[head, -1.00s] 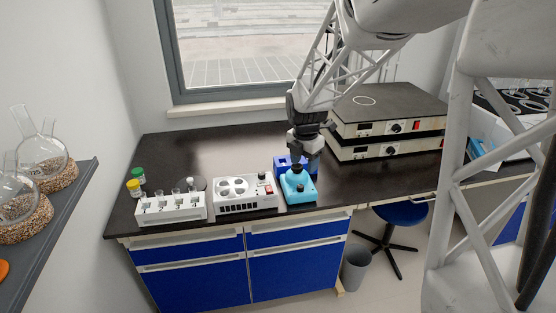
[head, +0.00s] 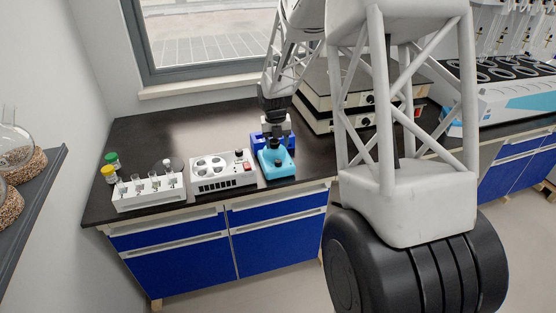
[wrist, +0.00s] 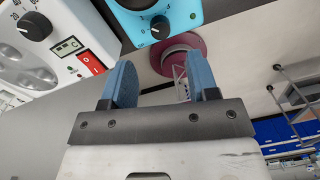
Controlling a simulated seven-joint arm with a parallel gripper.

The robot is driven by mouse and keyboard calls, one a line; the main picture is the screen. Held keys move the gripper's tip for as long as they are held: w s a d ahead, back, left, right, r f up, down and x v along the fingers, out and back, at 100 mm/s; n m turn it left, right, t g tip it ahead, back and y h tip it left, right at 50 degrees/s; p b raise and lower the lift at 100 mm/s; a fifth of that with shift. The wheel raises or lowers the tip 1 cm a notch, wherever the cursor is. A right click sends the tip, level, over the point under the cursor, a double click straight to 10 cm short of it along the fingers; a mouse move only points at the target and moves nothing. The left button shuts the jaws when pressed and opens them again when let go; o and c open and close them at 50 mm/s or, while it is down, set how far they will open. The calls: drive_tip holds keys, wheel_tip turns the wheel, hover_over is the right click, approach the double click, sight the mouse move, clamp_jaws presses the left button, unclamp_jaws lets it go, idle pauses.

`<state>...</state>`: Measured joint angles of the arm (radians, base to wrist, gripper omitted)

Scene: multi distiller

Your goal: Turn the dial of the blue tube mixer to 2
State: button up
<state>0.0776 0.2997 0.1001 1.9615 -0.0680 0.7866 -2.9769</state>
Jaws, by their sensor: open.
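The light blue tube mixer (head: 277,164) stands near the bench's front edge, with a dark top. In the wrist view its blue front (wrist: 190,12) is at the top, with a round black dial (wrist: 160,27) and small scale marks around it. The dial's exact setting is too small to read. My gripper (head: 275,128) is just above and behind the mixer in the head view; its fingertips are hard to make out there. In the wrist view my gripper (wrist: 160,68) has two blue fingers spread apart, empty, with the dial beyond the gap between them.
A white device (head: 223,174) with a dial and red switch stands close left of the mixer. A white rack (head: 149,193) with tubes is farther left. A dark blue object (head: 257,139) is behind the mixer. Stacked flat devices (head: 325,102) stand at right. The bench behind the white device is clear.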

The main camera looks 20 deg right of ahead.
sight(278, 160)
drive_tip(key=shift+f, duration=0.1)
drive_tip(key=shift+d+f, duration=0.15)
drive_tip(key=shift+f, duration=3.65)
drive_tip(key=c, duration=0.9)
drive_tip(key=shift+m, duration=0.8)
